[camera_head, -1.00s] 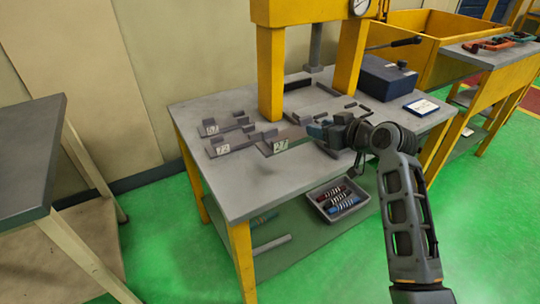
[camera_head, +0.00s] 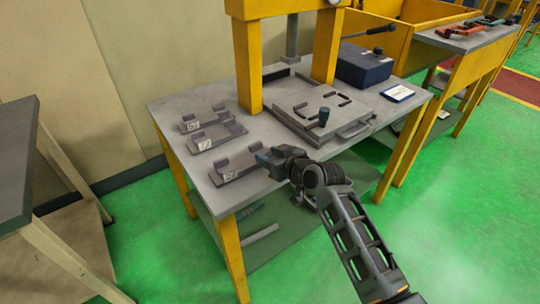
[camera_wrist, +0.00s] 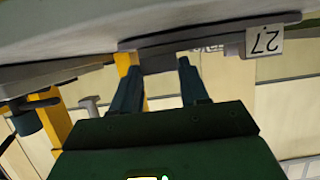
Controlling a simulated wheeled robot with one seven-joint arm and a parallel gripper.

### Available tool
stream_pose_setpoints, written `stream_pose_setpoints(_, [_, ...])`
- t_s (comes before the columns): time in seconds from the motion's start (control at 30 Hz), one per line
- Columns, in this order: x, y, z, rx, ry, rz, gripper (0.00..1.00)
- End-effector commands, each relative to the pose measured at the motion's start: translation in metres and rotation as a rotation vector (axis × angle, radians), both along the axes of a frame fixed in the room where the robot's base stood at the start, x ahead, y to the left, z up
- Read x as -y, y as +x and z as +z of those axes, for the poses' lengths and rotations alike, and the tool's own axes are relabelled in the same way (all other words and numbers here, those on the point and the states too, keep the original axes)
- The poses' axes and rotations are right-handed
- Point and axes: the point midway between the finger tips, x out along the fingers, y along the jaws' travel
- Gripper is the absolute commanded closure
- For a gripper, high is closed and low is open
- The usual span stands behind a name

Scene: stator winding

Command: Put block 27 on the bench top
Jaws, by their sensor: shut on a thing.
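Block 27 (camera_head: 236,170) is a grey flat block with raised lugs and a white number label, over the front left part of the grey bench top (camera_head: 222,103). My gripper (camera_head: 264,158) is shut on its right end. In the wrist view, block 27 (camera_wrist: 160,62) lies between the two fingers (camera_wrist: 160,82), its label upside down to the right. The block looks level and very close to the bench top; I cannot tell whether it touches.
Two similar labelled blocks (camera_head: 216,136) (camera_head: 205,118) lie behind it in a row. A yellow press frame (camera_head: 248,65) stands behind, with a grey fixture plate (camera_head: 322,115) to the right. A dark blue box (camera_head: 364,66) is at the back right.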

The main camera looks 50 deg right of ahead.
Motion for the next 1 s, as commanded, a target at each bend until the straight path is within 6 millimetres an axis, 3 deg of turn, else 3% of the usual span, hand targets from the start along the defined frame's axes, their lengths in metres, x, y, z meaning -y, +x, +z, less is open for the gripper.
stream_pose_setpoints(0.33, [0.0004,0.0006,-0.0015,0.005,0.000,0.000,1.00])
stream_pose_setpoints(0.37, [0.0002,0.0000,-0.0025,0.001,0.000,0.000,0.54])
stream_pose_setpoints(0.6, [0.0002,-0.0001,-0.0019,0.001,0.001,0.000,0.31])
stream_pose_setpoints(0.9, [0.0002,-0.0001,0.0010,0.001,0.001,0.000,0.30])
stream_pose_setpoints(1.0, [-0.0020,-0.0082,0.0024,0.001,0.000,0.000,0.30])
